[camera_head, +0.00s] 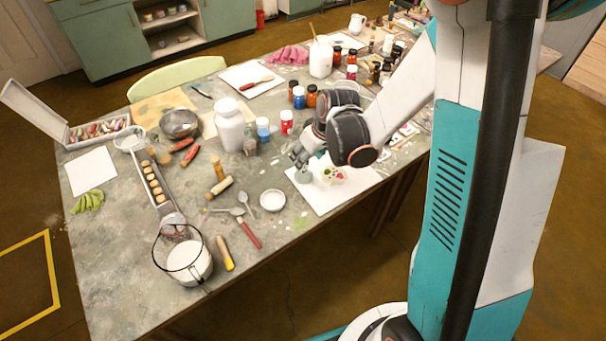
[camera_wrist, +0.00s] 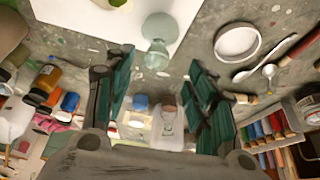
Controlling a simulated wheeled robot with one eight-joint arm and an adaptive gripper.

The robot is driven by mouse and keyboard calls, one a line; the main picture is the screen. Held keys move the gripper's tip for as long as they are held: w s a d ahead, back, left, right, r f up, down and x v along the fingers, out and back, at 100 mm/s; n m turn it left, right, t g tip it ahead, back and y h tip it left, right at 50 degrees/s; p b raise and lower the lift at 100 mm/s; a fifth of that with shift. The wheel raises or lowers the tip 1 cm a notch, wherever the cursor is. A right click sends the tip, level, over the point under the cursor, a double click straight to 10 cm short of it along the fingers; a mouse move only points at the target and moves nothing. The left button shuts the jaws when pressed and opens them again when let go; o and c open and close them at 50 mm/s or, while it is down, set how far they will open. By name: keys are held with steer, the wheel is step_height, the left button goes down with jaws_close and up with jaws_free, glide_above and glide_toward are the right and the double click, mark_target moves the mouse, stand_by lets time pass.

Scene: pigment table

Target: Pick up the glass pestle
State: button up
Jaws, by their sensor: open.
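The glass pestle (camera_head: 303,176) is a pale green, see-through piece at the left part of a white sheet (camera_head: 325,200) near the table's front edge. In the wrist view the glass pestle (camera_wrist: 158,30) shows at the top middle, with a wide rounded part and a narrower knob-like part. My gripper (camera_head: 298,156) is just above and beside it in the head view. In the wrist view my gripper (camera_wrist: 160,62) has its two green-padded fingers spread apart, with the pestle beyond the gap between their tips. Nothing is held. I cannot tell whether a finger touches the glass.
A paint-smeared palette (camera_head: 333,175) lies right of the pestle. A small white dish (camera_head: 272,200), spoons and a red-handled tool (camera_head: 249,234) lie to the left. A white jar (camera_head: 229,125) and several paint bottles stand behind. A wire-rimmed pot (camera_head: 188,262) stands at the front left.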

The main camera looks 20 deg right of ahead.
mark_target(304, 169)
steer(key=shift+d+b+x, duration=0.1)
steer(key=shift+b+x, duration=0.6)
steer(key=shift+x, duration=0.85)
steer(key=shift+d+b+x, duration=0.15)
steer(key=shift+b+x, duration=0.55)
steer(key=shift+x, duration=0.9)
jaws_close()
